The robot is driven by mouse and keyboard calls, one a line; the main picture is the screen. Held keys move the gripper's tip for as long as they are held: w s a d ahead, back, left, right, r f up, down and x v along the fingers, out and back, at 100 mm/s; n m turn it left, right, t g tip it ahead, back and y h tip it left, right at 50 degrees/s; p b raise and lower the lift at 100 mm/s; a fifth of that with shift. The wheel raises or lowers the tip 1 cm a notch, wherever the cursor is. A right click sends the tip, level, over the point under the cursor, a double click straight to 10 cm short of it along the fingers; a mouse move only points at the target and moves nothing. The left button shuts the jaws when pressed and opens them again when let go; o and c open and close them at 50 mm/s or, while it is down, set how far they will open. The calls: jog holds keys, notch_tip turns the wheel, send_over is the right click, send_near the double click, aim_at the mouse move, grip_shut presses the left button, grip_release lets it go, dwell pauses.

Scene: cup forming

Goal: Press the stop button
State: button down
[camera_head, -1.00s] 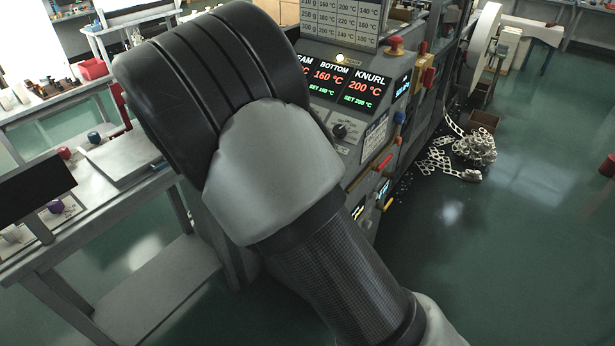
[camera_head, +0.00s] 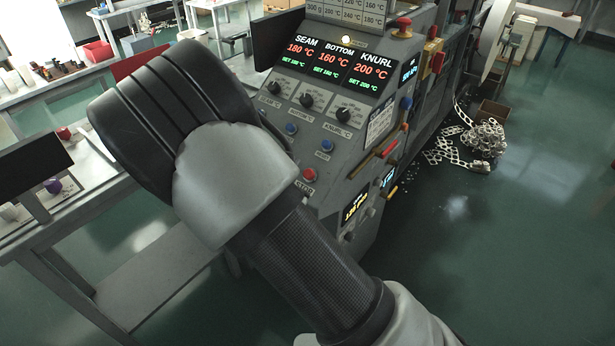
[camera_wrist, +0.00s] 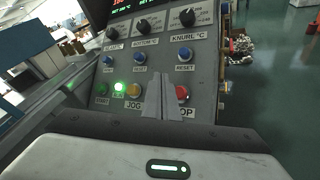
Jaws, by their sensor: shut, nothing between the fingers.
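The red stop button (camera_wrist: 182,92) is at the right end of the lower button row in the wrist view, its label partly covered. In the head view a red button (camera_head: 309,175) shows low on the sloping grey control panel (camera_head: 345,120). My gripper (camera_wrist: 161,80) is shut and empty. In the wrist view its fingers overlap the panel just left of the red button, between it and the orange JOG button (camera_wrist: 134,90). I cannot tell whether the fingertips touch the panel. In the head view my arm hides the gripper.
A green START button (camera_wrist: 102,88) and a lit green button (camera_wrist: 119,87) share the row. Blue RESET buttons, one at the right (camera_wrist: 185,55), and knobs sit above. A red mushroom button (camera_head: 403,28) tops the machine.

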jog(key=shift+w+d+f+b, duration=0.35)
jog(key=shift+w+f+b, duration=0.25)
jog(key=shift+f, duration=0.25)
jog(key=shift+w+d+f+b, duration=0.4)
jog(key=shift+f+b, duration=0.25)
jog(key=shift+f, duration=0.15)
jog(key=shift+w+d+f+b, duration=0.4)
jog(key=shift+f+b, duration=0.25)
jog(key=shift+f, duration=0.2)
jog(key=shift+w+d+f+b, duration=0.1)
jog(key=shift+w+f+b, duration=0.1)
jog(key=shift+f+b, duration=0.2)
jog(key=shift+w+d+f+b, duration=0.25)
jog(key=shift+f+b, duration=0.1)
jog(key=shift+b, duration=0.15)
dwell(0.7)
dwell(0.3)
jog(key=shift+s+a+r+p, duration=0.45)
jog(key=shift+r+p, duration=0.15)
jog(key=shift+r, duration=0.1)
jog(key=shift+r, duration=0.15)
jog(key=r+p, duration=0.1)
jog(key=s+a+r+p, duration=0.1)
jog(key=s+r+p, duration=0.1)
jog(key=shift+s+a+r, duration=0.15)
jog(key=shift+a+r, duration=0.15)
jog(key=shift+r, duration=0.1)
